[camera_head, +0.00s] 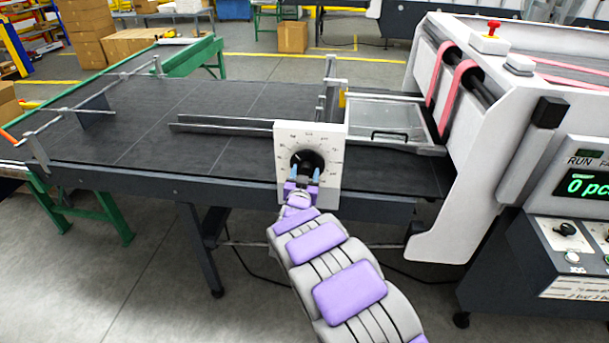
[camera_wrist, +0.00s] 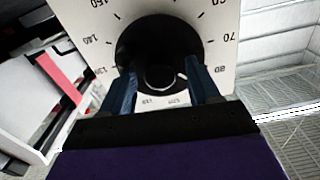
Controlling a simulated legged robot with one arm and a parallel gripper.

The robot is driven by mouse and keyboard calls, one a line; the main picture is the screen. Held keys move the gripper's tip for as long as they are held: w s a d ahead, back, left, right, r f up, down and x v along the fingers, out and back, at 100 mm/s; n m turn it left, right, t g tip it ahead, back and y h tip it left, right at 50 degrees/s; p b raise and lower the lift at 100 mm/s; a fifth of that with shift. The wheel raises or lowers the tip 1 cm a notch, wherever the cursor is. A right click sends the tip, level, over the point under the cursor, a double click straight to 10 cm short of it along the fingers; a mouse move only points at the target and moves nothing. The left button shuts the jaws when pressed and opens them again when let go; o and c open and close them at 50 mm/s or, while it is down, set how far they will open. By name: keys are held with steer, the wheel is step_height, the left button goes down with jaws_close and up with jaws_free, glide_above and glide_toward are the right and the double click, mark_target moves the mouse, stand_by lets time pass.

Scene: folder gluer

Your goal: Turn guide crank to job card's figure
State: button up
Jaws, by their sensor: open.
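The guide crank is a round black knob (camera_head: 307,160) on a white dial plate (camera_head: 284,140) at the table's front edge. In the wrist view the knob (camera_wrist: 158,45) fills the upper middle. Figures such as 150, 140, 70 and 80 ring it on the plate (camera_wrist: 222,18). A small white mark shows at the knob's lower right, near the 80 side. My gripper (camera_head: 306,175) is in front of the knob. In the wrist view my gripper's blue fingers (camera_wrist: 160,88) stand apart, one each side of the knob's lower part; contact cannot be told. I cannot make out a job card.
The dark table (camera_head: 150,135) carries a metal guide rail (camera_head: 220,126) and a clear-covered frame (camera_head: 385,120). The white machine (camera_head: 480,110) stands at right, with a green display (camera_head: 583,184) and a red button (camera_head: 492,28). Open floor lies in front of the table.

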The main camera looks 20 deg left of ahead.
steer(key=c, duration=1)
steer(key=shift+c, duration=0.2)
steer(key=shift+r+n+p, duration=0.1)
steer(key=shift+n+p, duration=0.2)
steer(key=shift+p, duration=0.3)
steer(key=n+p, duration=0.2)
steer(key=p, duration=0.2)
steer(key=shift+r+n, duration=0.1)
steer(key=shift+n, duration=0.2)
steer(key=n+p, duration=0.3)
steer(key=shift+f+n+p, duration=0.2)
steer(key=shift+n+p, duration=0.8)
steer(key=shift+n, duration=0.2)
steer(key=shift+s, duration=0.1)
